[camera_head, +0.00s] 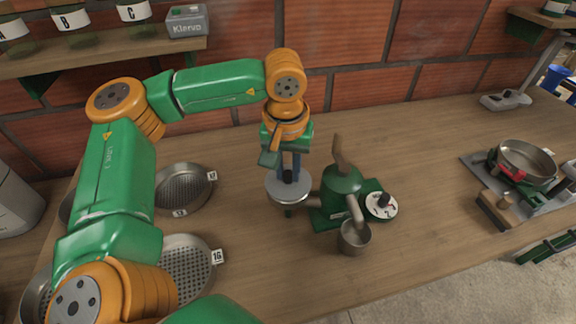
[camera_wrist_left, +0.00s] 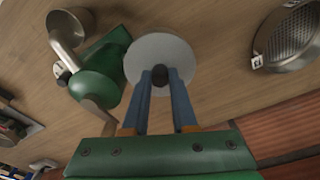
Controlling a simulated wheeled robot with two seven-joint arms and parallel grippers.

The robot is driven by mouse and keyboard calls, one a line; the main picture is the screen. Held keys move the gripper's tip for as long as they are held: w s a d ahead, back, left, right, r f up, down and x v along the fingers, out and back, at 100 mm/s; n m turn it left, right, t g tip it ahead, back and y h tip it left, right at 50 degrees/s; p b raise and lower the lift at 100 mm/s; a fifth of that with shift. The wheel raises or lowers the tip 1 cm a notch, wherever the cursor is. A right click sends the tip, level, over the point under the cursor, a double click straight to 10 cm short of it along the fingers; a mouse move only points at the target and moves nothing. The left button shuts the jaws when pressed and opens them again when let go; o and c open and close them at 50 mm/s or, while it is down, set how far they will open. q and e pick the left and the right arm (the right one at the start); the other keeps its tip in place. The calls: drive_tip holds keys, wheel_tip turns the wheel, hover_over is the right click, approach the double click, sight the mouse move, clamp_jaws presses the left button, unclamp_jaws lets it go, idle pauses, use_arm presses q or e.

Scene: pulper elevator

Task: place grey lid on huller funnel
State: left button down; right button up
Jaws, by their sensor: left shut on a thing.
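The grey lid (camera_head: 289,190) is a flat round disc with a black knob. My left gripper (camera_head: 289,172) points down and is shut on the knob (camera_wrist_left: 159,75). The lid shows face-on in the left wrist view (camera_wrist_left: 160,50). The green huller (camera_head: 342,186) stands just right of the lid, with a curved grey spout over a small metal cup (camera_head: 354,238). A grey-brown flared piece (camera_head: 338,155) rises from its top. A small green part shows below the lid; what lies under the lid is hidden, so I cannot tell if it rests on anything. My right gripper is not in view.
A white dial (camera_head: 381,205) sits at the huller's right. Round perforated trays (camera_head: 185,190) lie to the left, one also in the left wrist view (camera_wrist_left: 290,38). A pan on a burner (camera_head: 525,160) stands far right. The counter between is clear; a brick wall is behind.

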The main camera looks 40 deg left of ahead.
sight(287, 188)
use_arm(q)
drive_tip(key=shift+f, duration=0.1)
drive_tip(key=shift+f+b, duration=0.4)
drive_tip(key=shift+b, duration=0.05)
drive_tip(key=c, duration=0.7)
unclamp_jaws()
drive_tip(key=shift+r, duration=0.1)
wheel_tip(287, 188, up, 13)
drive_tip(key=s+p, duration=0.1)
drive_tip(key=shift+s+d+p, duration=0.2)
drive_tip(key=shift+d+p, duration=0.1)
drive_tip(key=shift+d, duration=0.05)
